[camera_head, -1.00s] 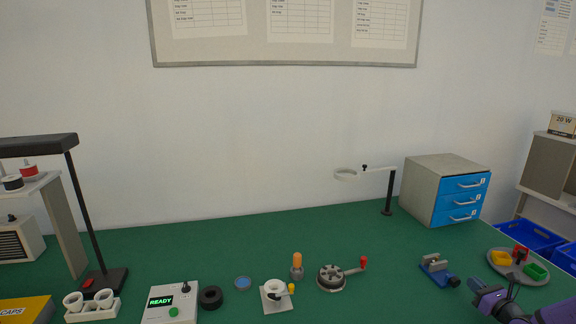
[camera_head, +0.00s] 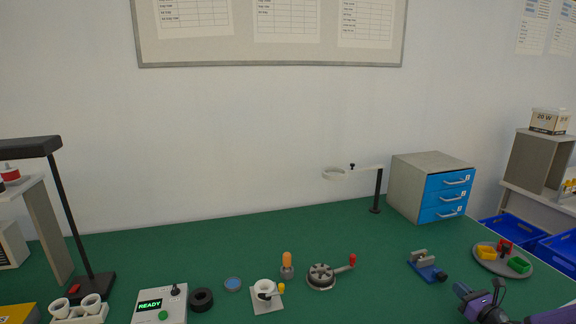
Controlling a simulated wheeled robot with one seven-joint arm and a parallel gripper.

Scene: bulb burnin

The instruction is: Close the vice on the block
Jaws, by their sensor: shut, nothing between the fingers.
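The vice (camera_head: 429,272) stands on the right part of the green bench, with a blue body, pale grey jaws and a dark blue end piece toward the lower right. Something small and tan, perhaps the block (camera_head: 421,259), shows between the jaws; it is too small to tell whether they touch it. My purple and dark gripper (camera_head: 497,288) is at the lower right, to the right of and nearer than the vice, apart from it in the picture. Its fingers are shut and empty.
A round grey tray (camera_head: 490,263) with red, yellow and green bins lies right of the vice. A blue drawer cabinet (camera_head: 423,180) and a ring on a black stand (camera_head: 376,195) stand behind. A crank fixture (camera_head: 321,276) is to the left. Bare bench lies between it and the vice.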

